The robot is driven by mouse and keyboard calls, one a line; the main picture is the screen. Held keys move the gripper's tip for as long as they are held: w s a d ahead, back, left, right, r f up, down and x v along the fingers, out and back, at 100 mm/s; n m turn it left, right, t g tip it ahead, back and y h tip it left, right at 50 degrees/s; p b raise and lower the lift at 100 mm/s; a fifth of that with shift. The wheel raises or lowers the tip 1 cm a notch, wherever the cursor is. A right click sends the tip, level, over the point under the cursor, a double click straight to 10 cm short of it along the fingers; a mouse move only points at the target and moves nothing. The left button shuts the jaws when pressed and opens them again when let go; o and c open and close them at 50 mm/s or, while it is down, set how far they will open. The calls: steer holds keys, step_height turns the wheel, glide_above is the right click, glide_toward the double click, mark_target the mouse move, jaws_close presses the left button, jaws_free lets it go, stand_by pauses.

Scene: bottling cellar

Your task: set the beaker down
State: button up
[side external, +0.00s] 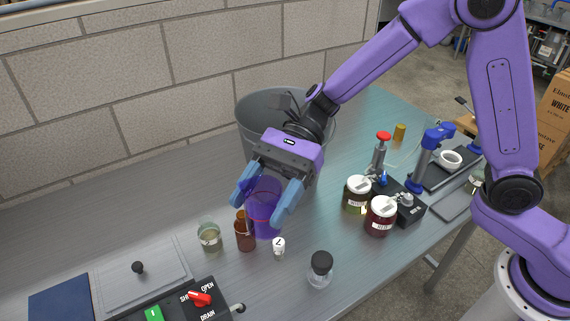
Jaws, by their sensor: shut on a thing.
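A translucent purple beaker (265,212) with a reddish line around it is upright between the two blue fingers of my gripper (261,206). The gripper points down and is shut on the beaker's sides. In the picture the beaker's base is close to the grey table top (150,220); I cannot tell whether it touches. The fingers hide parts of its sides.
A brown glass (244,238) overlaps the beaker's left edge in view, with a clear glass (209,238) beside it. A small numbered white-topped vial (279,247) and a black-capped jar (320,270) stand in front. A grey bin (262,103) is behind; labelled jars (380,217) are right.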

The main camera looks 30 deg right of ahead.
steer(key=shift+s+a+f+n+g+h, duration=0.15)
steer(key=shift+s+a+f+n, duration=0.1)
steer(key=shift+s+a, duration=0.25)
steer(key=shift+s+a+f+n+g+h, duration=0.15)
steer(key=shift+s+a+f, duration=0.1)
steer(key=shift+s+a, duration=0.25)
steer(key=shift+w+d+f, duration=0.1)
steer(key=shift+w+f, duration=0.05)
steer(key=shift+f, duration=10)
steer(key=shift+f, duration=0.6)
steer(key=o, duration=1.1)
steer(key=shift+o, duration=0.2)
